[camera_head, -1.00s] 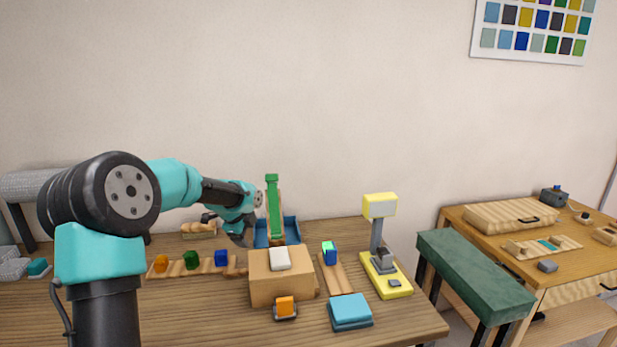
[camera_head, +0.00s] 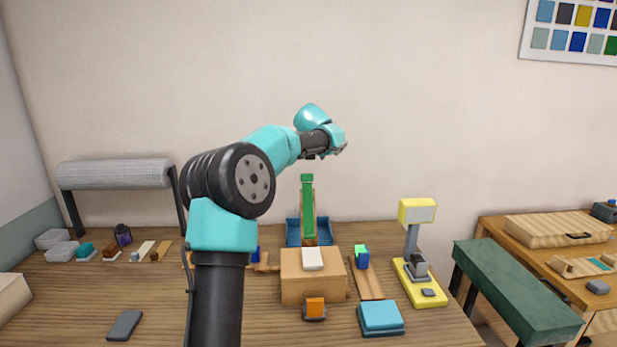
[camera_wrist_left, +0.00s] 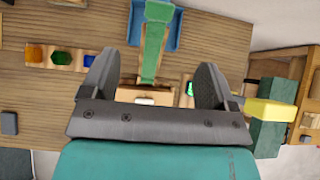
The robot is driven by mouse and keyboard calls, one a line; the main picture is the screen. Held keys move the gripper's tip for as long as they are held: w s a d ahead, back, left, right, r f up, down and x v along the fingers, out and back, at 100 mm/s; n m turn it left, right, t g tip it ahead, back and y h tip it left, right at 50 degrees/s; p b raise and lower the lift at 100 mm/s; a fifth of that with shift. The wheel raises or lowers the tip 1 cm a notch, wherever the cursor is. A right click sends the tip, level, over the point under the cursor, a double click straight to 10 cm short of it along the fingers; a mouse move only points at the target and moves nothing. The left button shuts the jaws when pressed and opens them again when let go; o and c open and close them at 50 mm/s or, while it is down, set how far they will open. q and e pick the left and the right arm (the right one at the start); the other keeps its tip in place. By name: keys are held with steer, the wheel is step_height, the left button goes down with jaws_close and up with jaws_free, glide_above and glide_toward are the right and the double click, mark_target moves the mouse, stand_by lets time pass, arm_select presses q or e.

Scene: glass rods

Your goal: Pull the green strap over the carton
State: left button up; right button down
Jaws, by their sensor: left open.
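The green strap (camera_head: 308,207) stands upright behind the carton, at a blue holder (camera_head: 293,232). The brown carton (camera_head: 300,289) sits on the table with a white block (camera_head: 312,259) on top. My left gripper (camera_head: 341,149) is raised above and behind the strap, apart from it. In the left wrist view the open, empty fingers (camera_wrist_left: 160,84) frame the green strap (camera_wrist_left: 153,55), the carton (camera_wrist_left: 128,96) and the white block (camera_wrist_left: 146,101) well beyond them. My right gripper is in neither view.
A yellow lamp-like device (camera_head: 417,211) stands right of the carton. A wooden strip with a blue-green block (camera_head: 361,256), a blue box (camera_head: 380,317) and an orange block (camera_head: 315,306) are close to the carton. A grey roll (camera_head: 115,174) stands at the left.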

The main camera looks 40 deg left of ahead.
mark_target(307, 175)
arm_select(q)
steer(key=x, duration=1.7)
steer(key=shift+w, duration=0.1)
steer(key=shift+c, duration=0.5)
steer(key=c, duration=1.2)
